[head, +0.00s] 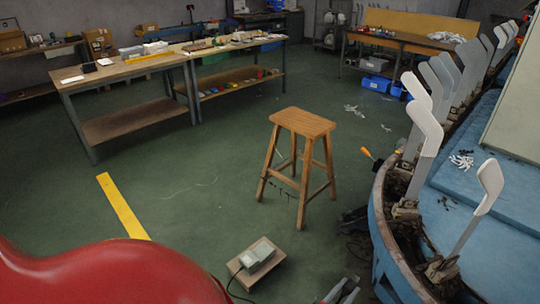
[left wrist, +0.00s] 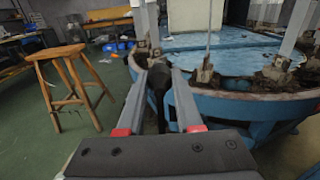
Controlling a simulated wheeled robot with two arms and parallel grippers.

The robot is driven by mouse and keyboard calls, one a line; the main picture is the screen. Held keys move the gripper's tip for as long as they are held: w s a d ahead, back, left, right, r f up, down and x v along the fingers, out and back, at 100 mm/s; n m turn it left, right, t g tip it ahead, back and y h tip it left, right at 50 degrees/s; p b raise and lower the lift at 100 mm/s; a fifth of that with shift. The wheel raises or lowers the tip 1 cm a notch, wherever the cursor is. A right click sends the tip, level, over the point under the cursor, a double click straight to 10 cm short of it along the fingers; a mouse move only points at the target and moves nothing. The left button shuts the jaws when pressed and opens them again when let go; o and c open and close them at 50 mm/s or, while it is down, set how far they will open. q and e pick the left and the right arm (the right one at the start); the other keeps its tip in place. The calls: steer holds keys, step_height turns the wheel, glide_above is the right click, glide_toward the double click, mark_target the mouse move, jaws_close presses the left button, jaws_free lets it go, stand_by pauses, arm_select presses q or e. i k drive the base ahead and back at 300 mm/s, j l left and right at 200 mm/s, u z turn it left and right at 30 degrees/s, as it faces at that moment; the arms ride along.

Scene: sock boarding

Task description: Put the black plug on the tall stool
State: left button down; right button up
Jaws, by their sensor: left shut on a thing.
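The tall stool (head: 303,122) is wooden and stands on the green floor in the middle of the head view, its seat bare. It also shows at the left of the left wrist view (left wrist: 58,52). My left gripper (head: 341,287) is at the bottom edge of the head view, nearer than the stool and to its right. In the left wrist view, its fingers (left wrist: 159,78) are shut on a dark piece, which looks like the black plug (left wrist: 159,88). The plug's outline is hard to make out. My right gripper is out of view.
A blue round machine (head: 385,235) with several upright pale sock boards stands close on the right. A grey foot pedal (head: 257,259) on a wooden board, with a black cable, lies on the floor before the stool. Workbenches (head: 125,72) stand behind. Floor left of the stool is clear.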

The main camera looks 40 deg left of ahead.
mark_target(295, 119)
steer(key=j+u, duration=0.35)
steer(key=i+j+u, duration=0.15)
steer(key=j+u, duration=0.15)
steer(key=j, duration=0.15)
steer(key=i+j+u, duration=0.15)
steer(key=j+u, duration=0.2)
steer(key=i+j+u, duration=0.2)
steer(key=j+u, duration=0.15)
steer(key=i+j+u, duration=1.1)
steer(key=i+u, duration=0.3)
steer(key=i+z, duration=0.4)
steer(key=i, duration=0.15)
steer(key=i+z, duration=0.45)
steer(key=i+j+z, duration=0.4)
steer(key=i, duration=0.15)
steer(key=i+l+z, duration=0.2)
steer(key=z, duration=0.3)
steer(key=i+l+z, duration=0.1)
steer(key=z, duration=0.4)
steer(key=i+z, duration=0.35)
steer(key=z, duration=0.15)
steer(key=i+j+z, duration=0.1)
steer(key=z, duration=0.35)
steer(key=i+j+z, duration=0.2)
steer(key=z, duration=0.3)
steer(key=i+z, duration=0.35)
steer(key=i+j+z, duration=0.2)
steer(key=i+z, duration=0.2)
steer(key=u, duration=0.5)
